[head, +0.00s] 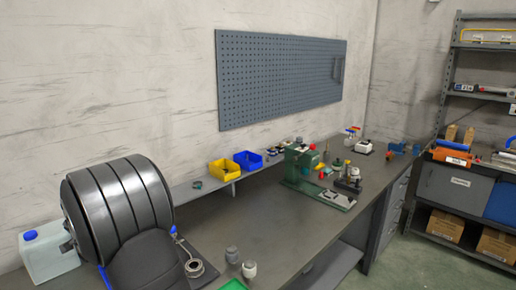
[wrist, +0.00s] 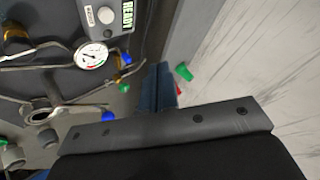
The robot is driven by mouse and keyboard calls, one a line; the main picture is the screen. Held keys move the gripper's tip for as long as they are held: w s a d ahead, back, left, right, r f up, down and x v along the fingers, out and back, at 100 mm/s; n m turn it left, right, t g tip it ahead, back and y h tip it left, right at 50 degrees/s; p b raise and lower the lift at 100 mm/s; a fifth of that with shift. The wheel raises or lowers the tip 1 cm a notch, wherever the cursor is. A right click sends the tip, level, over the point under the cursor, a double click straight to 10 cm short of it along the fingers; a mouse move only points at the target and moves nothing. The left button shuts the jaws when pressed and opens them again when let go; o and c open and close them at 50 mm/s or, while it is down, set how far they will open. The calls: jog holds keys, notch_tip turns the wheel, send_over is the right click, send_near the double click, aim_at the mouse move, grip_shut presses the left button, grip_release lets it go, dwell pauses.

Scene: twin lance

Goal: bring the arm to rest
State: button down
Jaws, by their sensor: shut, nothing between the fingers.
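My gripper (wrist: 158,82) shows in the wrist view as two blue fingers side by side, shut with nothing visible between them. The grey bar (wrist: 165,128) and black body behind them fill the bottom of that view. The fingers point along the border between a dark surface and a pale wall. In the head view I cannot make out the gripper for certain. A large dark ribbed cylinder fills the lower left there, and I cannot tell whether it is part of my arm.
In the wrist view a round gauge (wrist: 91,54), a READY-labelled box (wrist: 106,16) and a green piece (wrist: 184,72) lie near the fingers. In the head view the workbench (head: 265,215) holds yellow (head: 224,170) and blue (head: 248,160) bins and a green machine (head: 300,162). The bench middle is clear.

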jog(key=shift+f, duration=2.7)
notch_tip(320, 180, up, 5)
jog(key=w+d+f+m+g+h, duration=0.1)
jog(key=d+f+m+g+h, duration=0.2)
jog(key=d, duration=1)
jog(key=w+d+f+m+g, duration=0.1)
jog(key=d+f+g, duration=0.3)
jog(key=d, duration=0.9)
jog(key=s+d+r+g, duration=0.2)
jog(key=d+r, duration=0.5)
jog(key=d, duration=0.4)
jog(key=s+d, duration=0.3)
jog(key=s, duration=0.6)
jog(key=shift+s+f, duration=0.15)
jog(key=shift+s, duration=0.2)
jog(key=c, duration=2.1)
grip_release()
